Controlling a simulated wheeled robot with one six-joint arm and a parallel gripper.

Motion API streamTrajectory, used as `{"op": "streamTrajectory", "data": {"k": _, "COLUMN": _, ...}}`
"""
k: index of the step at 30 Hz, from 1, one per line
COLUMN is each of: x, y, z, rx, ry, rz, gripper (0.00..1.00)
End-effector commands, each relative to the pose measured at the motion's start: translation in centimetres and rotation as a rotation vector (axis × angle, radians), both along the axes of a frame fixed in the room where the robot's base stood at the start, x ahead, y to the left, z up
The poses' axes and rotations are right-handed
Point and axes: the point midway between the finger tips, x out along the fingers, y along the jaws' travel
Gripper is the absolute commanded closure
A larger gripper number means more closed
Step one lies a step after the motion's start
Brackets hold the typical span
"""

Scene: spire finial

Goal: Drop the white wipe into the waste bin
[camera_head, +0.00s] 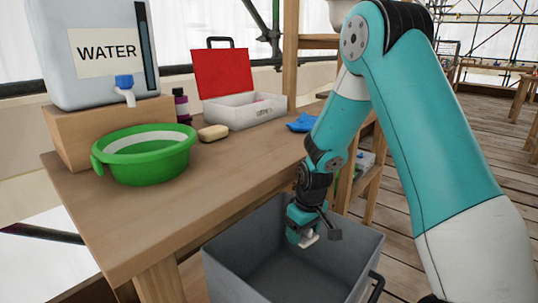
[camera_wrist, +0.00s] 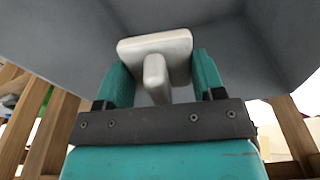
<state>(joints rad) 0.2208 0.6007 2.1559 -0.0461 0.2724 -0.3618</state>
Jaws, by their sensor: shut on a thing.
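The white wipe (camera_head: 309,240) is at the tip of my gripper (camera_head: 304,237), inside the mouth of the grey waste bin (camera_head: 226,262). In the wrist view the wipe (camera_wrist: 157,46) shows as a pale, flat, rounded block with a stub. It sits between the two teal fingers of my gripper (camera_wrist: 162,66), which is shut on it. The bin's grey inside (camera_wrist: 60,28) fills the background there. The bin floor below the wipe looks empty where it is visible.
Plank floor (camera_head: 490,150) lies right.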

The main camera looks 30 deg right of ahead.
Motion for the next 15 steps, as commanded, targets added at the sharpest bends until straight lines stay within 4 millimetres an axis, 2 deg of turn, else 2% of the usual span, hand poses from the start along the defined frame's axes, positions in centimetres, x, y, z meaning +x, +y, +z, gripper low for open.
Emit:
{"op": "streamTrajectory", "data": {"k": 1, "x": 0.01, "y": -0.02, "z": -1.06, "rx": 0.000, "ry": 0.000, "rz": 0.000, "gripper": 0.60}}
{"op": "streamTrajectory", "data": {"k": 3, "x": -0.01, "y": -0.05, "z": -1.38, "rx": 0.000, "ry": 0.000, "rz": -0.001, "gripper": 0.60}}
{"op": "streamTrajectory", "data": {"k": 12, "x": -0.07, "y": -0.28, "z": -1.30, "rx": 0.000, "ry": 0.000, "rz": -0.005, "gripper": 0.60}}
{"op": "streamTrajectory", "data": {"k": 13, "x": -0.08, "y": -0.30, "z": -1.30, "rx": 0.000, "ry": 0.000, "rz": -0.005, "gripper": 0.31}}
{"op": "streamTrajectory", "data": {"k": 15, "x": -0.08, "y": -0.31, "z": -1.30, "rx": 0.000, "ry": 0.000, "rz": -0.005, "gripper": 0.14}}
